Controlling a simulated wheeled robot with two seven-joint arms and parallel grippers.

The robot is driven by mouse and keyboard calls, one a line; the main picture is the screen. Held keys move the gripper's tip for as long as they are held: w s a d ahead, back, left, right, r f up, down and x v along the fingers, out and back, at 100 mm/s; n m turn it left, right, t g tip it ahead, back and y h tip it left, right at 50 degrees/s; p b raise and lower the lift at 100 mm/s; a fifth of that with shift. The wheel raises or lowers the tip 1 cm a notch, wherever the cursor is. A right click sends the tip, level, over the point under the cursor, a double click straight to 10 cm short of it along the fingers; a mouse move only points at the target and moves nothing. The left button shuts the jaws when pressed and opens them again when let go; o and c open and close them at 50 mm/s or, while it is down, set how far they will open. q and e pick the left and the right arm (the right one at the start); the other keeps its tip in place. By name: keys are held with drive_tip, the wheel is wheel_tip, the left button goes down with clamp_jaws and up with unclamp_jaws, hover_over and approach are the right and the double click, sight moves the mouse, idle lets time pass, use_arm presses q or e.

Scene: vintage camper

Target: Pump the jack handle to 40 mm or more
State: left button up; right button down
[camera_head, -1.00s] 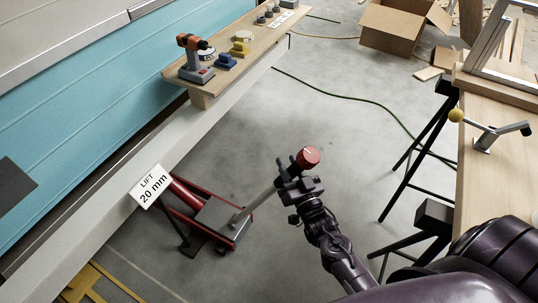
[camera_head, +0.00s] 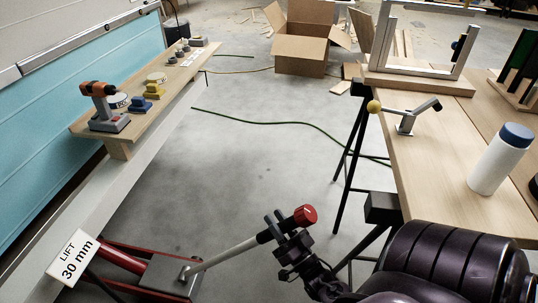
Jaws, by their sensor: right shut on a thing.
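The red floor jack (camera_head: 125,262) stands on the floor at the lower left, beside the camper's sill. Its white sign (camera_head: 73,258) reads "LIFT 30 mm". The grey jack handle (camera_head: 225,255) slants up to the right from the jack body and ends in a red knob (camera_head: 305,215). My right gripper (camera_head: 280,232) is shut on the handle's dark upper part, just below the red knob. The lower left of the jack is cut off by the picture's edge. My left gripper is not in view.
A workbench (camera_head: 440,185) on black trestles stands at the right, with a white bottle (camera_head: 501,158) and a lever with a yellow knob (camera_head: 374,106). A wooden shelf (camera_head: 150,118) with a drill (camera_head: 103,105) runs along the camper. A green hose (camera_head: 290,124) lies on the open floor.

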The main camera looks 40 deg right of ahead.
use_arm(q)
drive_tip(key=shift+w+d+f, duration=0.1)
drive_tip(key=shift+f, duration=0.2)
use_arm(e)
drive_tip(key=shift+s+d+f, duration=0.1)
drive_tip(key=shift+s+f, duration=0.15)
drive_tip(key=shift+f, duration=0.3)
drive_tip(key=c, duration=1.3)
unclamp_jaws()
drive_tip(key=shift+s+d, duration=0.15)
drive_tip(key=shift+o, duration=1.2)
drive_tip(key=shift+d, duration=0.1)
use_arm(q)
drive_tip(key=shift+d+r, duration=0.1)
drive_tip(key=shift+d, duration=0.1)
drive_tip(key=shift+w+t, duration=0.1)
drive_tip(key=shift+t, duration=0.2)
use_arm(e)
drive_tip(key=v, duration=0.7)
drive_tip(key=shift+s, duration=0.4)
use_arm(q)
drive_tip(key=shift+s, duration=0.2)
